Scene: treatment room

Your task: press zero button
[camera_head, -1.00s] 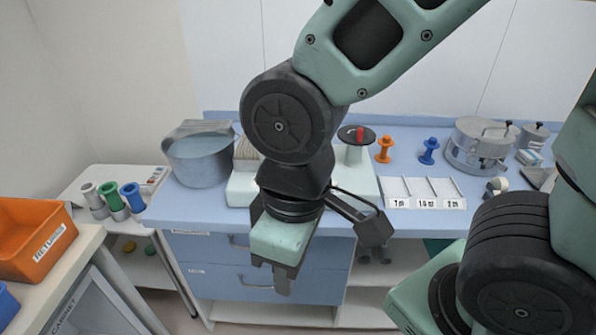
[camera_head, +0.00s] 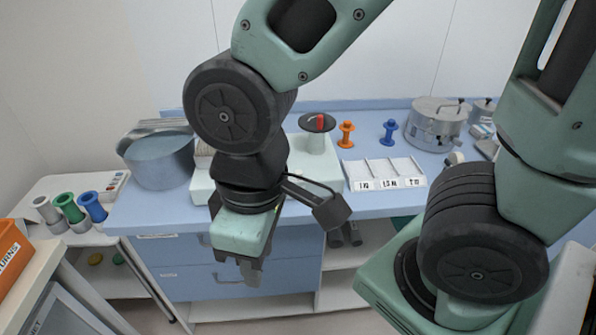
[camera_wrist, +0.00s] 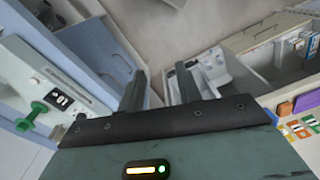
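I cannot make out a button marked zero in either view. A white apparatus (camera_head: 328,168) with a black wheel and red handle stands on the blue counter, partly hidden behind my arm. In the wrist view, a pale panel with a green knob (camera_wrist: 40,108) and a small black-and-white marked patch (camera_wrist: 60,99) lies at the left. A white device (camera_head: 118,180) with small red marks sits on the side cart. My gripper (camera_head: 250,270) points down in front of the counter drawers. In the wrist view (camera_wrist: 160,80), its two fingers are apart with nothing between them.
The counter (camera_head: 370,203) holds a grey basin (camera_head: 160,163), orange (camera_head: 346,134) and blue (camera_head: 389,132) spools, a labelled white tray (camera_head: 384,172) and a metal pot (camera_head: 437,127). Several coloured tubes stand on the left cart. An orange bin (camera_head: 12,255) is at the left edge.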

